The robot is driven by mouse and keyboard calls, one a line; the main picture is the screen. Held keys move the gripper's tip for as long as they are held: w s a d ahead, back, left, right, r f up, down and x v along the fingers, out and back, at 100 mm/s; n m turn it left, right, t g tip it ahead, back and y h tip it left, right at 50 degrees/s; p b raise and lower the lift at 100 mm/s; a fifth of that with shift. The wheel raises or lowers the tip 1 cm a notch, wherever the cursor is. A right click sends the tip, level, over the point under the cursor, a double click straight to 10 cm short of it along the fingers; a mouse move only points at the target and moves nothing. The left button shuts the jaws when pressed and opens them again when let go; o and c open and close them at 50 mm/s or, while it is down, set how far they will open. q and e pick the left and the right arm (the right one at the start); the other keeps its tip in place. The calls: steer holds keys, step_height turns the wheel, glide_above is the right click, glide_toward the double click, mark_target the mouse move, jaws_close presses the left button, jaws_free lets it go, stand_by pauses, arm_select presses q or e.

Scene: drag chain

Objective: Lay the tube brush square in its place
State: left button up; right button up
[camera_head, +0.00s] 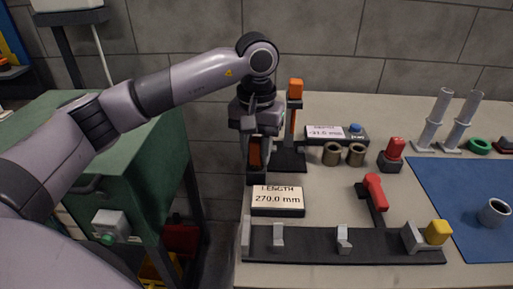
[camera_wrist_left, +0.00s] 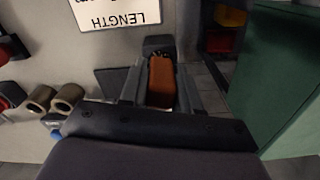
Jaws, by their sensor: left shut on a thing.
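My left gripper (camera_head: 256,160) points down at the table's left edge, behind the length display. It is shut on an orange-brown block-like piece with a dark end, which looks to be the tube brush (camera_head: 254,153). In the left wrist view the brush (camera_wrist_left: 161,82) sits between the two fingers (camera_wrist_left: 160,88), its dark end toward the display. Whether it touches the table is not clear. The length display (camera_head: 278,200) reads 270.0 mm. A dark rail with grey uprights (camera_head: 310,246) lies along the front edge. My right gripper is out of view.
An orange-topped post (camera_head: 295,90) on a dark base stands just right of the gripper. Brown rings (camera_head: 332,155), a red-handled tool (camera_head: 375,190) and a blue mat (camera_head: 460,180) lie farther right. A green cabinet (camera_head: 130,165) stands left, across a gap.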

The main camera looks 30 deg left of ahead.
arm_select(q)
steer(key=o, duration=1.1)
steer(key=shift+r, duration=0.1)
step_height(320, 180, up, 7)
